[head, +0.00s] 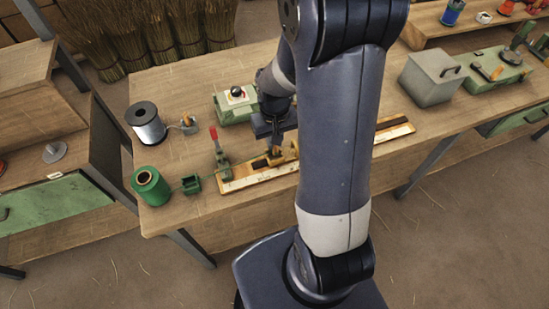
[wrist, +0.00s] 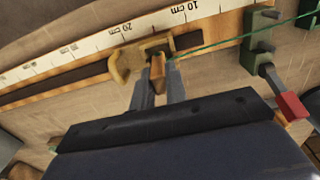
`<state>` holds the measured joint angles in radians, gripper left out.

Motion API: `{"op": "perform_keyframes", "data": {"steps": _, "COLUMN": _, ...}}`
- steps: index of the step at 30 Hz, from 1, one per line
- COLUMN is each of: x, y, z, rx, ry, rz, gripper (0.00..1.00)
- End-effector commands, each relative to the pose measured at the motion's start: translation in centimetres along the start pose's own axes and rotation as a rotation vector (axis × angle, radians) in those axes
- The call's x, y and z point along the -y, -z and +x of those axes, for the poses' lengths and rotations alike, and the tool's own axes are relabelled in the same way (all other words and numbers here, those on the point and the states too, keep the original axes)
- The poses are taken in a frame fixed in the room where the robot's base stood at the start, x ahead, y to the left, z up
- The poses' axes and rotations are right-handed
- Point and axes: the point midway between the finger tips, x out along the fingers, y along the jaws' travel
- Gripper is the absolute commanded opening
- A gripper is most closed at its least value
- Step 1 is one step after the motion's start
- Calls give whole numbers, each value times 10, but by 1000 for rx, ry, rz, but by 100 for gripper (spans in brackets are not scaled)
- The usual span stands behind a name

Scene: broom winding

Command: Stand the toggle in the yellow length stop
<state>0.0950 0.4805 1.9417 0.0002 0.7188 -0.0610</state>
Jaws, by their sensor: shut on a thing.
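The yellow length stop (wrist: 122,66) sits on the ruler board (wrist: 70,52), near the 20 cm mark in the wrist view. My gripper (wrist: 160,68) is at the stop's near side, its two fingers closed on the small brown wooden toggle (wrist: 157,75). The toggle's far end is at the stop's opening; whether it is seated there cannot be told. A thin green cord (wrist: 225,41) runs from the stop area to the right, to the green clamp (wrist: 258,45) with a red handle. In the head view my gripper (head: 274,148) is over the board, and my arm hides part of it.
A green spool (head: 151,186), a small green block (head: 191,185) and a silver wire spool (head: 146,124) stand at the bench's left end. A green box with a dial (head: 234,104) is behind the board. A grey lidded box (head: 431,78) stands right of my arm.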

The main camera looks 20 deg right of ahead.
Motion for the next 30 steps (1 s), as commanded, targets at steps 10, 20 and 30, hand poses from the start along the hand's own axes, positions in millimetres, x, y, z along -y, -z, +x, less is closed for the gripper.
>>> {"op": "perform_keyframes", "data": {"steps": 10, "x": 0, "y": 0, "z": 12, "rx": 0, "ry": 0, "rz": 0, "gripper": 0}}
{"op": "perform_keyframes", "data": {"steps": 20, "x": 0, "y": 0, "z": 22, "rx": 1, "ry": 0, "rz": 0, "gripper": 0}}
{"op": "perform_keyframes", "data": {"steps": 30, "x": 0, "y": 0, "z": 28, "rx": 1, "ry": 0, "rz": 0, "gripper": 21}}
